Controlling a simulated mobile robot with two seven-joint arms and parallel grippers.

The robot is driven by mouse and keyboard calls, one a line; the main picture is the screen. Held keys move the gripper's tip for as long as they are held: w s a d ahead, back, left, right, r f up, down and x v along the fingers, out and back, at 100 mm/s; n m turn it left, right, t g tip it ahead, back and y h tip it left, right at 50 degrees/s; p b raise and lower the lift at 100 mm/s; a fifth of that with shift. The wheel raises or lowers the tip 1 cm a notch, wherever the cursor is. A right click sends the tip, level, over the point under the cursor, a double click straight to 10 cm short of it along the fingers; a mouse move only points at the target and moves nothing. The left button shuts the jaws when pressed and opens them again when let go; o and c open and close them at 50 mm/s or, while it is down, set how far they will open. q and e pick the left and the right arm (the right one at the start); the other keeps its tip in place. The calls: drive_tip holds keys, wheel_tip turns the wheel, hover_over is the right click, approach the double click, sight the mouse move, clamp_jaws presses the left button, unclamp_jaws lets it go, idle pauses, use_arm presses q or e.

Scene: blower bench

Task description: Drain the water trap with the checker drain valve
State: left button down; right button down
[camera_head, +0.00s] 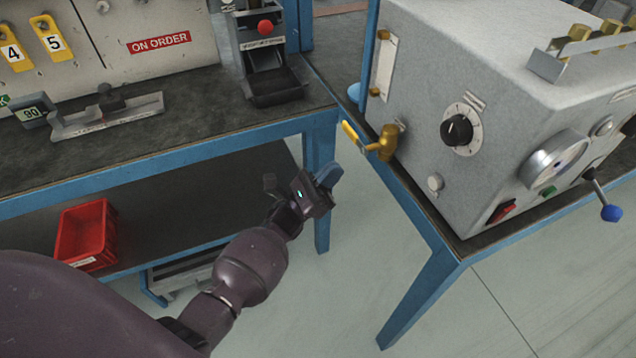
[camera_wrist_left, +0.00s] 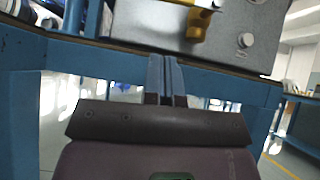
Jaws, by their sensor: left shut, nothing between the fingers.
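The checker is a grey box (camera_head: 490,110) on a blue-framed bench at the right. Its brass drain valve (camera_head: 385,142) sticks out of the left side, with a yellow lever (camera_head: 352,135) pointing left. The valve also shows at the top of the left wrist view (camera_wrist_left: 200,20). My left gripper (camera_head: 333,172) is shut and empty, below and left of the valve, apart from it. In the left wrist view its fingers (camera_wrist_left: 166,75) lie together, pointing toward the bench edge under the checker. A clear strip in a frame (camera_head: 384,62), possibly the water trap's gauge, is above the valve. My right gripper is not in view.
A second bench with a dark top (camera_head: 180,115) stands at the left, holding a fixture with a red button (camera_head: 265,27). A red bin (camera_head: 86,235) sits on its lower shelf. The checker's front has a black knob (camera_head: 458,130) and a blue-tipped lever (camera_head: 611,212). Open floor lies between the benches.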

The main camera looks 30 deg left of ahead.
sight(350, 132)
use_arm(q)
wheel_tip(350, 132, up, 6)
drive_tip(key=w+d+p, duration=0.1)
drive_tip(key=w, duration=0.1)
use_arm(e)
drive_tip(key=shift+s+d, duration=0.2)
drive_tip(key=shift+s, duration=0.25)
